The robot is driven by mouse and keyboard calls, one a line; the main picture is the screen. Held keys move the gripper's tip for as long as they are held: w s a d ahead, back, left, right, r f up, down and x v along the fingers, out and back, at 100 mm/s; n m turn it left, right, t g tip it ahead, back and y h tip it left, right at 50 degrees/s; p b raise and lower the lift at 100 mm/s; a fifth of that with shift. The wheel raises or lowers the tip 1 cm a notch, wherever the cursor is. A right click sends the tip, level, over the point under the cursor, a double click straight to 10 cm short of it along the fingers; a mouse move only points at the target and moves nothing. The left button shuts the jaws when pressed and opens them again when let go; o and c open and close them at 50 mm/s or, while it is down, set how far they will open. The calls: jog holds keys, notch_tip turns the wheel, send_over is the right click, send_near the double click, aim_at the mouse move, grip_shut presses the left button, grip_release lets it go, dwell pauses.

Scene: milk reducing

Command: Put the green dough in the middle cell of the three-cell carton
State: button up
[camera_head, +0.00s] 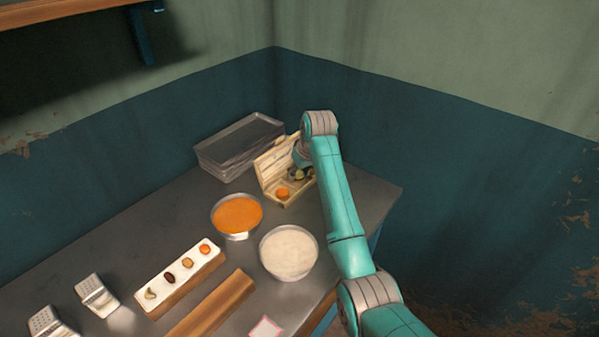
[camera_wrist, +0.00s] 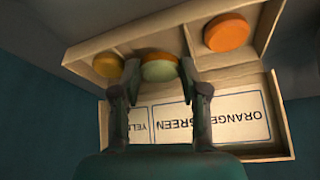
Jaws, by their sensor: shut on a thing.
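The three-cell carton (camera_head: 268,168) stands open at the back right of the table. In the wrist view its cells (camera_wrist: 150,37) lie beyond the lid, whose labels (camera_wrist: 205,118) read ORANGE, GREEN and a partly hidden YEL. An orange dough (camera_wrist: 227,32) sits in the right cell; it also shows in the head view (camera_head: 283,192). A yellow dough (camera_wrist: 107,66) is in the left cell, partly behind a finger. My gripper (camera_wrist: 159,76) is shut on the green dough (camera_wrist: 160,67), between its two fingers, at the middle cell. I cannot tell whether the dough touches the cell floor.
Stacked grey trays (camera_head: 240,147) stand left of the carton. A bowl of orange stuff (camera_head: 237,215) and a bowl of white stuff (camera_head: 289,252) stand in front. A white-topped block with small pieces (camera_head: 180,276), a wooden bar (camera_head: 212,305) and graters (camera_head: 97,295) lie nearer.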

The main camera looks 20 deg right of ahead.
jog(key=o, duration=1.1)
jog(key=v, duration=1.2)
